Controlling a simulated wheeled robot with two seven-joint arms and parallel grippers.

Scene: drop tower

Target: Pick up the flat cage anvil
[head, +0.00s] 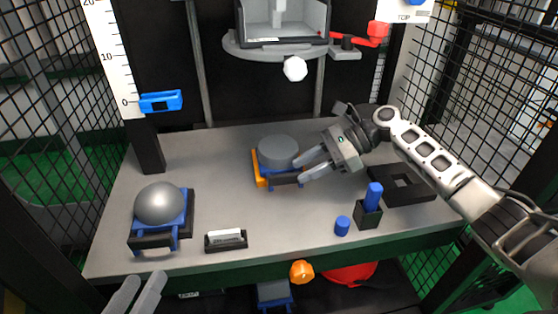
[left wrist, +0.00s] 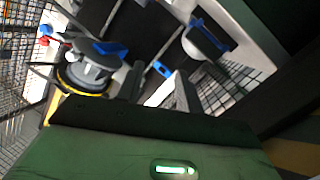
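The flat cage anvil (head: 278,151) is a grey disc in a blue cage with a dark front bar. It sits upright against an orange piece (head: 260,170) mid-table in the head view. My right gripper (head: 300,170) is open at its right side, fingertips beside the dark bar and the cage's right edge. I cannot tell whether they touch it. My left gripper (head: 135,297) is open and empty at the front left, low in the head view. Its fingers also show in the left wrist view (left wrist: 160,88), with nothing between them.
A domed cage anvil (head: 160,204) stands at the table's left. A small black holder (head: 226,240), a blue cylinder (head: 342,226), a black block with a blue peg (head: 368,214) and a black frame (head: 403,187) are on the table. The tower carriage (head: 283,45) hangs above. Mesh walls flank the table.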

